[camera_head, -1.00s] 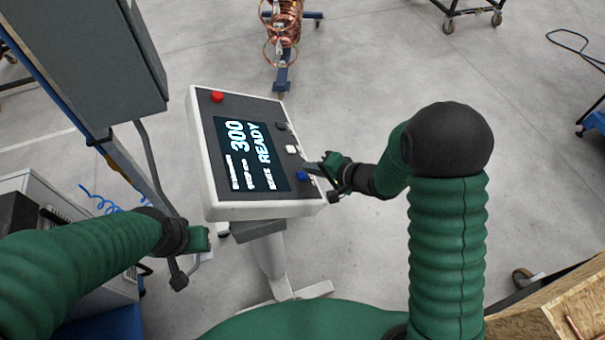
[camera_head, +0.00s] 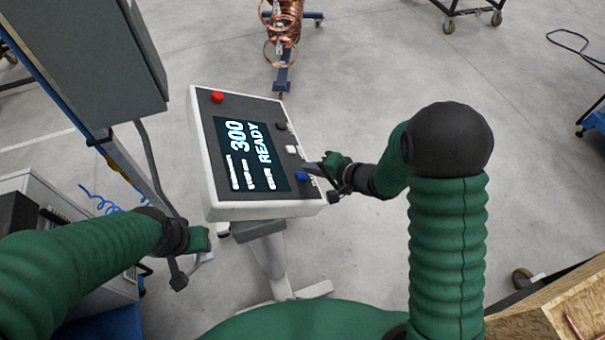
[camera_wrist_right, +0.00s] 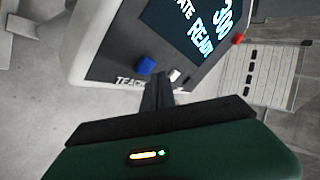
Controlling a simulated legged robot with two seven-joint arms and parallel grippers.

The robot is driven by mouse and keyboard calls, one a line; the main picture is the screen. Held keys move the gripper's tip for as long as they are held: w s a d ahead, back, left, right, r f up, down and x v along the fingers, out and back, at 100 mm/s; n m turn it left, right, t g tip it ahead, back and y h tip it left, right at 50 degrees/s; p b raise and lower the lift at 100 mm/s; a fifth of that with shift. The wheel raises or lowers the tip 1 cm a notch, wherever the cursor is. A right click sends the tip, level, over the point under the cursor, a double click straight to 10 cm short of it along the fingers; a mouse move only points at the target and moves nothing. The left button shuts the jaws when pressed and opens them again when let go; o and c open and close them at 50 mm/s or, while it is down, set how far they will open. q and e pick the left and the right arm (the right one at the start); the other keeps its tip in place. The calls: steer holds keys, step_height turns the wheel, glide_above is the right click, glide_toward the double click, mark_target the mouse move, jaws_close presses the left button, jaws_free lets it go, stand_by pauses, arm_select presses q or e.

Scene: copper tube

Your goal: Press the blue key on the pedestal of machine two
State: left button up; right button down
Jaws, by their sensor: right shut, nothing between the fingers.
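The pedestal's white-framed panel (camera_head: 205,150) stands in front of me, its screen (camera_head: 250,153) reading 300 and READY. The blue key (camera_head: 301,176) is on the panel's right side, below a white key (camera_head: 291,149). My right gripper (camera_head: 312,168) is shut and empty, its fingertips at the panel's edge close to the blue key. In the right wrist view the blue key (camera_wrist_right: 145,66) shows just left of the shut fingertips (camera_wrist_right: 158,84); I cannot tell whether they touch it. My left gripper (camera_head: 205,255) hangs to the left of the pedestal; its jaws are unclear.
A red button (camera_head: 217,97) sits at the panel's upper left, and a black key (camera_head: 281,127) above the white one. A grey cabinet (camera_head: 95,60) stands at upper left. A copper coil stand (camera_head: 284,40) is behind. A wooden crate (camera_head: 560,310) is at lower right.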

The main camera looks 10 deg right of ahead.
steer(key=shift+f, duration=0.1)
stand_by(0.3)
steer(key=shift+s+a+f, duration=0.1)
steer(key=shift+a+f, duration=0.1)
steer(key=shift+a+f, duration=0.25)
steer(key=shift+f, duration=0.2)
stand_by(0.9)
steer(key=shift+d+r+p, duration=0.3)
steer(key=shift+r+p, duration=0.45)
steer(key=shift+p, duration=0.2)
steer(key=shift+d, duration=0.1)
steer(key=shift+r, duration=0.1)
